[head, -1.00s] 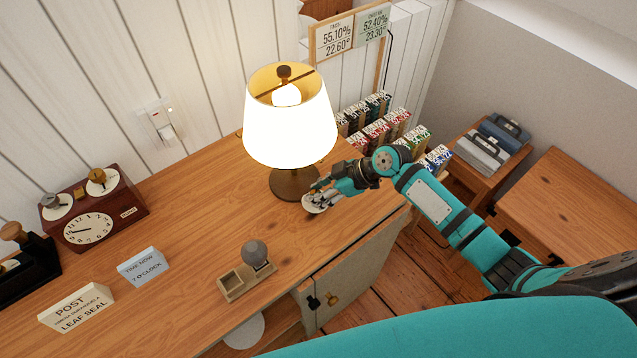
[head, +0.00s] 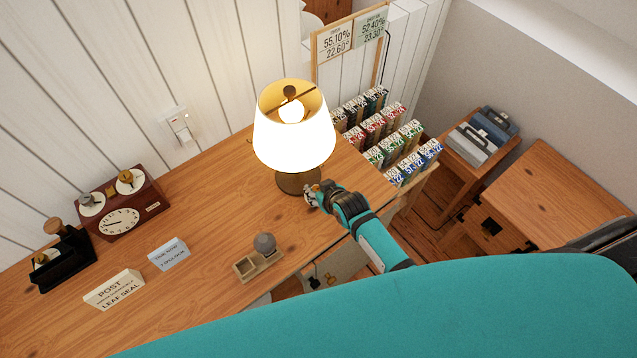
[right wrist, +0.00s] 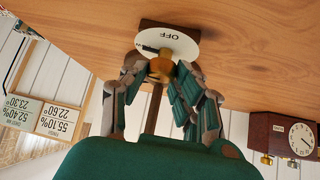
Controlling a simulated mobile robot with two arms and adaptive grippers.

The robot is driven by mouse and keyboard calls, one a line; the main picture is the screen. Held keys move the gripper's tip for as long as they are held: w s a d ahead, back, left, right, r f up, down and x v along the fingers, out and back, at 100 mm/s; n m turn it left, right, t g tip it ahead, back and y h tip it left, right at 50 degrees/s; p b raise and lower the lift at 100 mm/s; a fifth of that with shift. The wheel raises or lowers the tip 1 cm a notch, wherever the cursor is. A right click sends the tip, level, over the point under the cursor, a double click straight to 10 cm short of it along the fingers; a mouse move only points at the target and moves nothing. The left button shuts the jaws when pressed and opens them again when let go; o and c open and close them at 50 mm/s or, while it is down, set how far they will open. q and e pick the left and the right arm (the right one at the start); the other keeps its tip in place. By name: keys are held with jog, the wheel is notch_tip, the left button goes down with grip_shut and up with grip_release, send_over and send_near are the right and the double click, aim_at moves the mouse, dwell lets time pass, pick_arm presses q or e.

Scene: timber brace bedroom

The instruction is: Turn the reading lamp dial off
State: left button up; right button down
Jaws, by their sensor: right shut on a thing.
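The reading lamp (head: 293,135) stands on the wooden desk, its shade glowing. Its dial (right wrist: 180,42) is a round pale plate marked OFF, low by the lamp's foot, with a brass knob (right wrist: 161,68) at its middle. A dark pointer on the dial aims to the left in the right wrist view, away from the OFF mark. My right gripper (right wrist: 160,72) is shut on the knob, one finger on each side. In the head view my right gripper (head: 311,195) is beside the lamp base and hides most of the dial. My left gripper is out of view.
A small wooden holder with a grey ball (head: 264,244) sits left of my right arm. A brown clock box (head: 120,205) and small signs (head: 114,289) stand farther left. Racked boxes (head: 375,130) are beyond the desk's right end. The desk middle is clear.

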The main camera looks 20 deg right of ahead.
jog(key=shift+a+m+h+p, duration=0.15)
jog(key=shift+m+h+p, duration=0.15)
jog(key=shift+m+h, duration=0.6)
jog(key=c, duration=1)
grip_release()
jog(key=shift+v, duration=3.75)
